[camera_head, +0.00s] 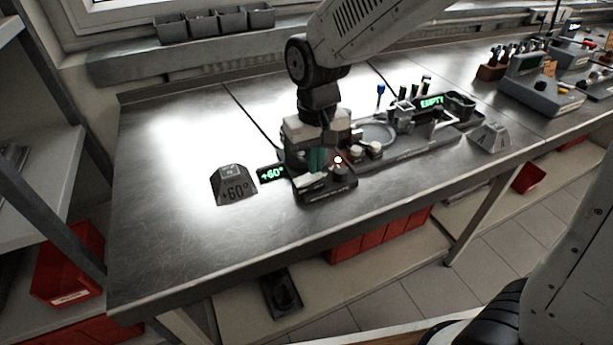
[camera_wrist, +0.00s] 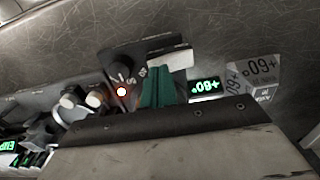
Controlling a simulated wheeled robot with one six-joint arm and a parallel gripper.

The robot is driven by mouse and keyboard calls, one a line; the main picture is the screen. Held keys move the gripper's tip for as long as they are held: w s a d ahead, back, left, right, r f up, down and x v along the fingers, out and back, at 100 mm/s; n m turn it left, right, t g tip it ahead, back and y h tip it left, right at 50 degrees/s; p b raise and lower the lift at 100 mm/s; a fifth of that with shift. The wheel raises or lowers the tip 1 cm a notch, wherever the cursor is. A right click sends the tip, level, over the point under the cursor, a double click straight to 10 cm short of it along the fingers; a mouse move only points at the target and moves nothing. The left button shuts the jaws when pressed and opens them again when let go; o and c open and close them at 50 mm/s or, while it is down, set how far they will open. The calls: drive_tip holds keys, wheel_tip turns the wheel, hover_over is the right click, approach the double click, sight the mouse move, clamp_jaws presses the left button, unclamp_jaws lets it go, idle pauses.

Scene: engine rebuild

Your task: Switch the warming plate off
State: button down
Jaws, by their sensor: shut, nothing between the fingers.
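The warming plate's control box (camera_head: 327,188) stands near the front edge of the steel bench, with a dark knob and a lit orange-white lamp (camera_head: 338,160). In the wrist view the knob (camera_wrist: 124,62) and the glowing lamp (camera_wrist: 121,91) show beside my gripper. The plate's heated surface is largely hidden behind my gripper.
A grey +60° block (camera_head: 234,186) sits left of the display. A fixture rail with a green EMPTY display (camera_head: 431,102) runs to the right, with pegs and pale-capped parts close by. Another grey block (camera_head: 490,137) lies farther right. The bench's left side is clear.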

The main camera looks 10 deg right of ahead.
drive_tip(key=shift+f, duration=0.5)
drive_tip(key=shift+r, duration=3.5)
drive_tip(key=s+d+r+m, duration=0.1)
drive_tip(key=s+d+r, duration=0.1)
drive_tip(key=s+d, duration=0.6)
drive_tip(key=s+d+r+m+t, duration=0.1)
drive_tip(key=s+d+r+m, duration=0.1)
drive_tip(key=s+d, duration=0.7)
drive_tip(key=s+r, duration=0.1)
drive_tip(key=s, duration=0.2)
drive_tip(key=shift+s+d, duration=0.2)
drive_tip(key=shift+d, duration=0.05)
